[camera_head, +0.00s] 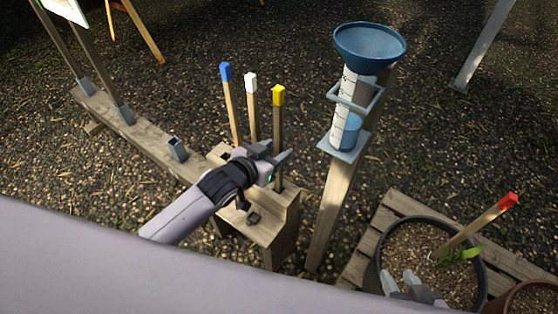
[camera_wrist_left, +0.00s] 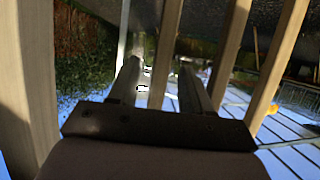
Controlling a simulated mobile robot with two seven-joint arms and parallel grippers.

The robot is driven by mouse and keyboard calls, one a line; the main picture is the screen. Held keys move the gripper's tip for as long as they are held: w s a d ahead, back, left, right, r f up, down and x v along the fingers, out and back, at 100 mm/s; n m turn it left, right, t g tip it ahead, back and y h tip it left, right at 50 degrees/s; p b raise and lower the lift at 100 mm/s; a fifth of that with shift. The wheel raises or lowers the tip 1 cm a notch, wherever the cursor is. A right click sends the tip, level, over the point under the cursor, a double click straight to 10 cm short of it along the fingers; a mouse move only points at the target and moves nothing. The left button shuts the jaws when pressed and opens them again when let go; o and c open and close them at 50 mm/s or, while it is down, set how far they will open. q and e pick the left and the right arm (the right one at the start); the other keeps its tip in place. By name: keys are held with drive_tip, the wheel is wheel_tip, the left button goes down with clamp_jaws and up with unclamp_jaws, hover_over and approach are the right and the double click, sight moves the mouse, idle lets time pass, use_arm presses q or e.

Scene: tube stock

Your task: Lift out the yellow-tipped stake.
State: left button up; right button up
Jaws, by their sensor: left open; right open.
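The yellow-tipped stake (camera_head: 279,122) stands upright in a wooden stand (camera_head: 268,228), rightmost of three stakes. My left gripper (camera_head: 280,155) is open beside the lower part of its shaft, and the gripper hides part of the stake. In the left wrist view, the open fingers (camera_wrist_left: 158,85) have a wooden stake (camera_wrist_left: 169,40) appearing between them; I cannot tell from that view which stake it is or whether it touches a finger. My right gripper (camera_head: 400,282) is open and empty, low at the right, in front of a plant pot.
A blue-tipped stake (camera_head: 231,110) and a white-tipped stake (camera_head: 251,105) stand just left of the yellow one. A rain gauge with a blue funnel (camera_head: 370,48) stands on a post to the right. A red-tipped stake (camera_head: 480,226) leans in the dark pot (camera_head: 483,270).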

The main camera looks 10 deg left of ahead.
use_arm(q)
drive_tip(key=shift+b+x, duration=0.4)
drive_tip(key=shift+x, duration=1.5)
drive_tip(key=shift+r, duration=0.1)
clamp_jaws()
